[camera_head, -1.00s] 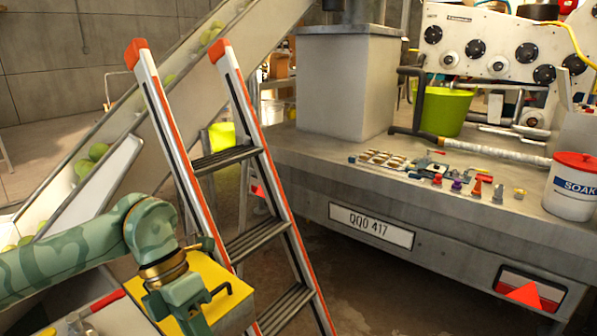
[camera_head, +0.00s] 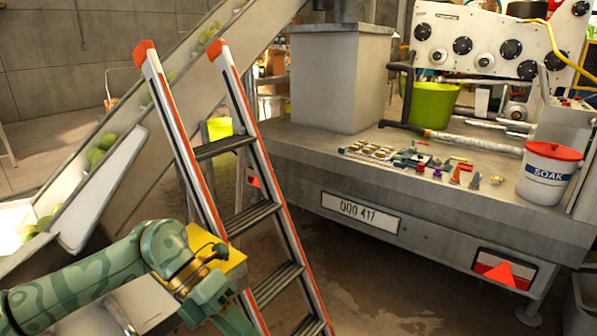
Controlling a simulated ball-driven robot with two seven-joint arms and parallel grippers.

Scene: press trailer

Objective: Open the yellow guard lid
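The yellow guard lid (camera_head: 201,237) is at lower left, beside the ladder. My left arm covers much of it, and a dark handle-like part shows on its top. I cannot tell whether the lid is raised. My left gripper (camera_head: 228,318) is in front of the lid's lower right part, close to the bottom edge of the frame. Its fingertips are not clear, so its opening and any contact with the lid cannot be told. My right gripper is not in view.
A stepladder (camera_head: 250,215) with orange-red edges stands just right of the lid. A conveyor (camera_head: 120,120) with green fruit slopes up behind it. The trailer (camera_head: 300,160) at right holds loose parts, a green bucket (camera_head: 433,103) and a white SOAK tub (camera_head: 549,178).

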